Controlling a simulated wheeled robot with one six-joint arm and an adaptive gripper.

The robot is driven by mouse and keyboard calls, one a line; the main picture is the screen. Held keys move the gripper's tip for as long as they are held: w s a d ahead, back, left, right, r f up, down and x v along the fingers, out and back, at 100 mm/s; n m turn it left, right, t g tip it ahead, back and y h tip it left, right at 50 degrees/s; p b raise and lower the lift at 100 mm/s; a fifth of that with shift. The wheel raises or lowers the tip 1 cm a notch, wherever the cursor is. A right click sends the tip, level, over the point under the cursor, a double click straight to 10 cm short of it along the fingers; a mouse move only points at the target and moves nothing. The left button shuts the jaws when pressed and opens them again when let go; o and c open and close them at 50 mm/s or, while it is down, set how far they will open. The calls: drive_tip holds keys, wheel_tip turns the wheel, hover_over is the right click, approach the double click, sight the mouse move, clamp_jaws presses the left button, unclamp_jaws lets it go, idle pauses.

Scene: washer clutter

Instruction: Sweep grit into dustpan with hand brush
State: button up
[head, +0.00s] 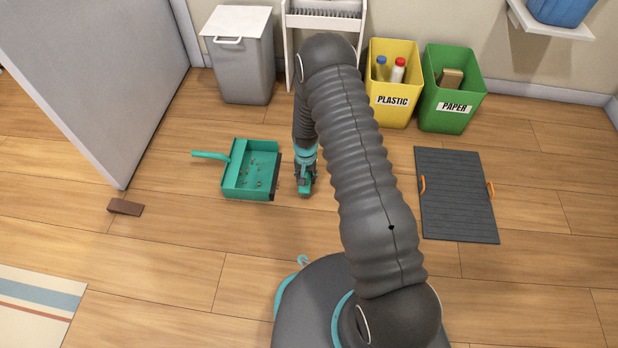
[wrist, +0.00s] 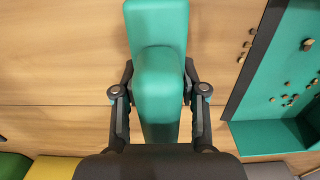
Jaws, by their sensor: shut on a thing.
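The teal dustpan (head: 234,182) lies on the wooden floor left of my gripper, its handle pointing left and its dark lip facing my gripper. Brown grit (head: 256,170) lies scattered inside it. In the wrist view the dustpan (wrist: 262,136) is at the right, with grit (wrist: 307,45) in it and a few bits (wrist: 245,44) at the outer edge of its lip. My gripper (head: 305,180) is shut on the teal hand brush (wrist: 158,80), just right of the lip and low near the floor. The brush's bristles are hidden in the wrist view.
A grey lidded bin (head: 242,75), a yellow plastic bin (head: 390,112) and a green paper bin (head: 452,118) stand along the wall. A dark mat (head: 457,200) lies right of my arm. A brown block (head: 125,207) lies by the grey door (head: 110,70). Floor in front is clear.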

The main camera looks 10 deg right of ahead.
drive_tip(key=shift+w+a+f, duration=0.1)
drive_tip(key=shift+w+a, duration=0.2)
drive_tip(key=shift+a, duration=0.55)
drive_tip(key=shift+w+a, duration=0.3)
drive_tip(key=shift+a, duration=0.5)
drive_tip(key=shift+w+a, duration=0.25)
drive_tip(key=shift+a, duration=0.55)
drive_tip(key=shift+w+a, duration=0.25)
drive_tip(key=shift+a, duration=0.55)
drive_tip(key=shift+a, duration=0.1)
drive_tip(key=shift+w+a, duration=0.2)
drive_tip(key=shift+a, duration=0.3)
drive_tip(key=shift+s+d+r+p, duration=0.15)
drive_tip(key=shift+d+r+p, duration=0.25)
drive_tip(key=shift+r, duration=0.35)
drive_tip(key=shift+s+d+r+p, duration=0.1)
drive_tip(key=shift+d+r+p, duration=0.35)
drive_tip(key=shift+r, duration=0.3)
drive_tip(key=shift+s+d+r+p, duration=0.15)
drive_tip(key=shift+d+r+p, duration=0.25)
drive_tip(key=shift+r, duration=0.35)
drive_tip(key=shift+s+d+r, duration=0.15)
drive_tip(key=shift+d+r, duration=0.05)
drive_tip(key=shift+r, duration=0.05)
